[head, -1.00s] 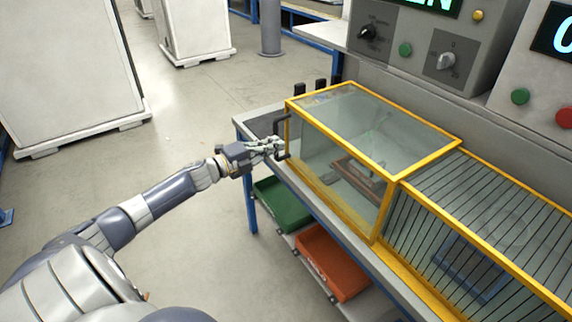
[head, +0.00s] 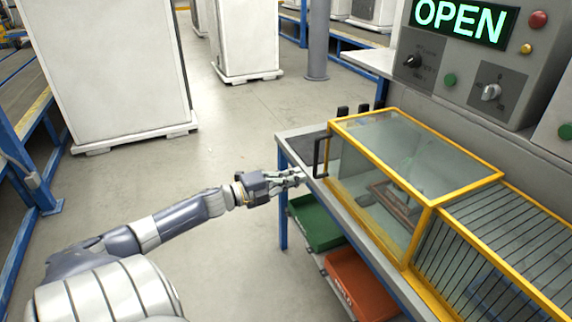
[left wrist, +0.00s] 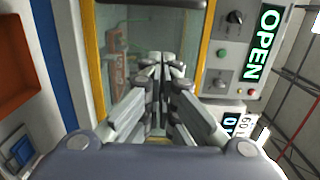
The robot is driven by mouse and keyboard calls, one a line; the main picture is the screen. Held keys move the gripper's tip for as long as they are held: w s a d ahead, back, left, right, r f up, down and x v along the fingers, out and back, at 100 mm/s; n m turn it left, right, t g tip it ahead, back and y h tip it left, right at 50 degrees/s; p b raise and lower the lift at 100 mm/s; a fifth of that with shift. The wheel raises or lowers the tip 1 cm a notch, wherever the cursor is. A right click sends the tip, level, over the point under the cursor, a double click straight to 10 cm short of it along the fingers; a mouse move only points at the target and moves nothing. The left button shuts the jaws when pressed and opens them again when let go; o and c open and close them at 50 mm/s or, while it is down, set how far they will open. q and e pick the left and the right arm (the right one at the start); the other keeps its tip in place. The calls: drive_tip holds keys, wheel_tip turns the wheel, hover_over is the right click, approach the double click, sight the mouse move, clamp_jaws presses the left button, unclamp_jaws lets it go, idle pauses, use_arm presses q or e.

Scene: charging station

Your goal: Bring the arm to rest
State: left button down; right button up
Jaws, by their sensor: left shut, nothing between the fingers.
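My left arm (head: 150,232) reaches in from the left in the head view. Its gripper (head: 300,178) is shut and empty, just left of the dark handle (head: 320,158) on the end of the yellow-framed glass case (head: 385,165). A small gap seems to lie between the fingertips and the handle. In the left wrist view the closed fingers (left wrist: 166,62) point at the case's glass (left wrist: 150,35). My right gripper is not in view.
A grey workbench (head: 300,138) carries the case. Below it are a green bin (head: 316,222) and an orange bin (head: 358,285). A control panel (head: 480,75) with a lit OPEN sign stands behind. White cabinets (head: 115,70) stand at the back left. The floor left of the bench is clear.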

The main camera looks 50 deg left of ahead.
use_arm(q)
drive_tip(key=v, duration=0.2)
drive_tip(key=shift+s+a, duration=0.15)
drive_tip(key=shift+s, duration=0.1)
drive_tip(key=shift+f, duration=0.15)
drive_tip(key=s+a+f+n+g+y, duration=0.1)
drive_tip(key=s+a+f+n+y, duration=0.15)
drive_tip(key=f, duration=0.45)
drive_tip(key=s+a+f+n+g+y, duration=0.1)
drive_tip(key=s+f+n+y, duration=0.15)
drive_tip(key=f, duration=0.45)
drive_tip(key=s+a+f+n+g+y, duration=0.1)
drive_tip(key=a+f+n, duration=0.1)
drive_tip(key=f+n, duration=0.35)
drive_tip(key=s+d+f+n+g+y, duration=0.1)
drive_tip(key=s+d+f+g, duration=0.1)
drive_tip(key=s+f, duration=0.5)
drive_tip(key=s+d+f+n+g, duration=0.2)
drive_tip(key=f, duration=0.9)
drive_tip(key=s+d+f+n+g, duration=0.4)
drive_tip(key=s+d+f+g, duration=0.1)
drive_tip(key=s+d+f, duration=0.95)
drive_tip(key=s+d+f+n+g+h, duration=0.1)
drive_tip(key=s+d+f+g, duration=0.3)
drive_tip(key=s+d, duration=0.9)
wheel_tip(320, 180, down, 3)
drive_tip(key=shift+s+f+n+h, duration=0.1)
drive_tip(key=shift+s+n+h, duration=0.3)
drive_tip(key=shift+s, duration=0.25)
